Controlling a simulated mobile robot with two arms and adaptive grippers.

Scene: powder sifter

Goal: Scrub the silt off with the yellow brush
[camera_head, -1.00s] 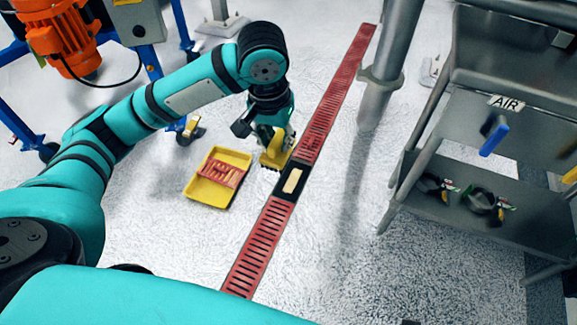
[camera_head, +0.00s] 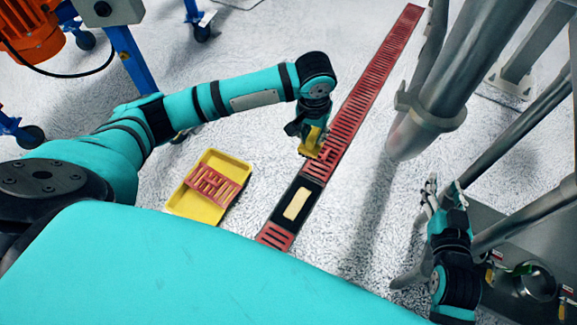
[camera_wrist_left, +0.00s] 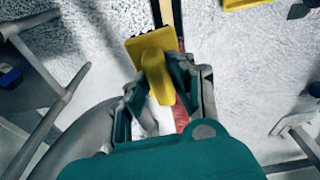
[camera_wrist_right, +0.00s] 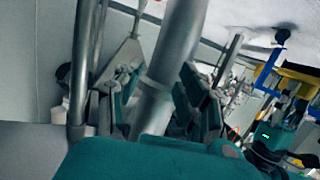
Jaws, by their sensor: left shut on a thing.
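My left gripper (camera_head: 307,128) is shut on the yellow brush (camera_head: 312,143). In the left wrist view the brush (camera_wrist_left: 152,52) juts out from between the fingers (camera_wrist_left: 160,112), its wide head pointing away. It is over the red drain grating (camera_head: 345,118), beyond the open black section; I cannot tell whether it touches. A tan patch of silt (camera_head: 297,204) lies in that black section (camera_head: 280,214). My right gripper (camera_head: 440,192) is empty at the right; in the right wrist view its fingers (camera_wrist_right: 158,95) are apart.
A yellow tray (camera_head: 188,207) with a red grate piece (camera_head: 214,188) lies left of the drain. A thick grey metal leg (camera_head: 435,105) stands right of the drain. A steel cart (camera_head: 535,210) is close to my right gripper. Pale floor lies between.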

